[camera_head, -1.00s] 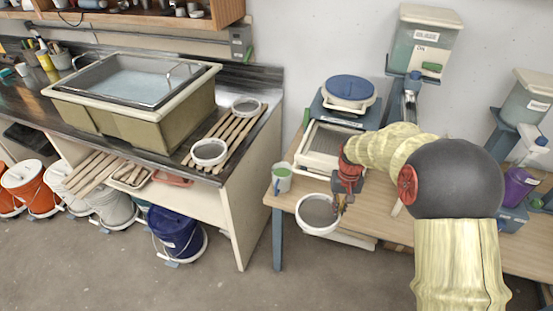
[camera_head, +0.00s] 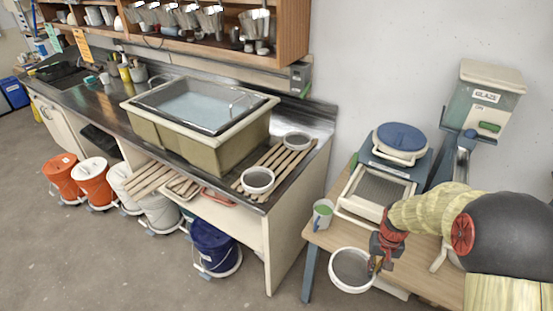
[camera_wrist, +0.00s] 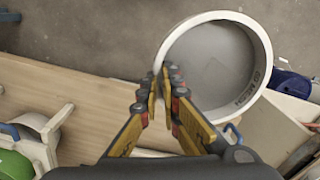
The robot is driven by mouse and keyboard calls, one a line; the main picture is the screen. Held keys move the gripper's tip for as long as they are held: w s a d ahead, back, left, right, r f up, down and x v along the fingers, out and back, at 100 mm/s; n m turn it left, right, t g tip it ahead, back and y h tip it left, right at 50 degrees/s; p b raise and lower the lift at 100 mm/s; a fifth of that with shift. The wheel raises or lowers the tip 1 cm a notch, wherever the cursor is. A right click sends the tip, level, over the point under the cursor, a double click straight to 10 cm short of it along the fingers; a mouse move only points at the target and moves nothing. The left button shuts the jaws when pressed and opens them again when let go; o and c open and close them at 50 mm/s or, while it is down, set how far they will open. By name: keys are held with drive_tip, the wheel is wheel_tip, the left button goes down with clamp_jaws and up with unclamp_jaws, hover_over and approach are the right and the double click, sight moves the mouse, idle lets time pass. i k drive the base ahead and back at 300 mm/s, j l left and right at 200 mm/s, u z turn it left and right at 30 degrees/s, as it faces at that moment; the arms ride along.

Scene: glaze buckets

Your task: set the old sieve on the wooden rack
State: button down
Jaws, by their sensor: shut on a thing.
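My gripper (camera_head: 377,264) is shut on the rim of a round white sieve (camera_head: 352,269) with a grey mesh. In the wrist view my fingertips (camera_wrist: 165,90) pinch the near left wall of this sieve (camera_wrist: 262,50), whose inner wall carries dark print that seems to read MESH. The sieve is roughly level, off the front edge of the right-hand table. The wooden slatted rack (camera_head: 278,161) lies on the dark counter right of the sink. Two other round sieves rest on it, one in front (camera_head: 257,181) and one behind (camera_head: 297,141). I cannot tell by looks which is old.
The sink basin (camera_head: 200,142) stands left of the rack. A blue bucket (camera_head: 213,246) stands below.

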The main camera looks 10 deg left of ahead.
sight(276, 164)
drive_tip(key=j+u, duration=0.15)
drive_tip(key=u, duration=0.3)
drive_tip(key=i+j+u, duration=0.1)
drive_tip(key=u, duration=0.4)
drive_tip(key=i+u, duration=0.15)
drive_tip(key=u, duration=0.15)
drive_tip(key=i+u, duration=0.25)
drive_tip(key=i+j+z, duration=0.1)
drive_tip(key=i+z, duration=0.25)
drive_tip(key=i+j+z, duration=0.15)
drive_tip(key=z, duration=1.25)
